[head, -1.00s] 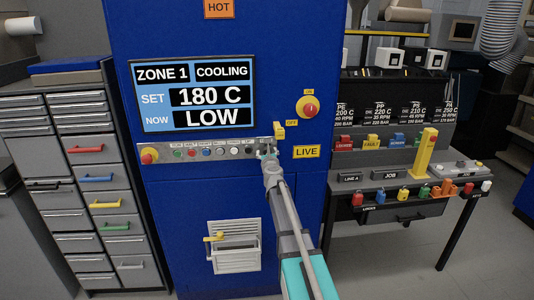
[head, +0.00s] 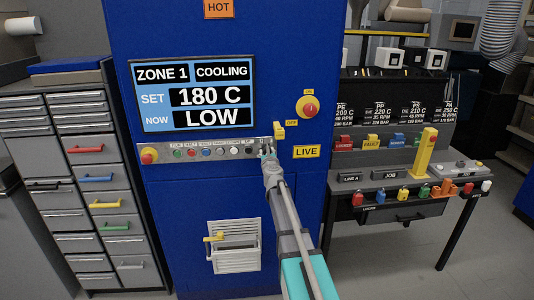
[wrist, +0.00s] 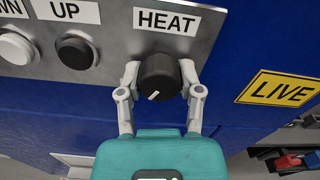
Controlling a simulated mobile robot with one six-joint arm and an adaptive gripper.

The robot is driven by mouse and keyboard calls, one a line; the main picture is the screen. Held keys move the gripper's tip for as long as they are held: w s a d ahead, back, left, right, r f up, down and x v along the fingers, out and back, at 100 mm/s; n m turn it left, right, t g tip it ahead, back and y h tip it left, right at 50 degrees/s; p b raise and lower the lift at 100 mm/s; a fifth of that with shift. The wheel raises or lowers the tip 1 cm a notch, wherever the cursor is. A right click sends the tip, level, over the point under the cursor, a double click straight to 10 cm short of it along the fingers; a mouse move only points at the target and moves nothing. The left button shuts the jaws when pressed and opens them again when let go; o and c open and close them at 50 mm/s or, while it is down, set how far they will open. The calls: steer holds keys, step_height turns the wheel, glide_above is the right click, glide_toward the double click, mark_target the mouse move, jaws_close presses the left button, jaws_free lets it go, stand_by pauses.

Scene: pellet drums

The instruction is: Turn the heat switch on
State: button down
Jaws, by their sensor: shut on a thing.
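The heat switch (wrist: 159,80) is a black round knob under a HEAT label (wrist: 168,21) in the wrist view. A white mark on it points down and to the left. My gripper (wrist: 160,88) has its two grey fingers on either side of the knob, shut on it. In the head view my gripper (head: 269,158) is at the right end of the grey button strip (head: 200,151) on the blue machine, and it hides most of the knob. The display (head: 193,94) reads ZONE 1, COOLING, SET 180 C, NOW LOW.
A yellow selector (head: 279,131) is just above my gripper. A red rotary switch (head: 309,108) on yellow and a LIVE sign (head: 306,152) are to the right. A bench with padlocks (head: 400,190) stands further right.

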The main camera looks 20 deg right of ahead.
steer(key=n, duration=0.5)
steer(key=shift+n, duration=0.4)
steer(key=n, duration=0.5)
steer(key=shift+r+n, duration=0.1)
steer(key=shift+n, duration=0.2)
steer(key=shift+d, duration=0.1)
steer(key=shift+c, duration=1.3)
jaws_free()
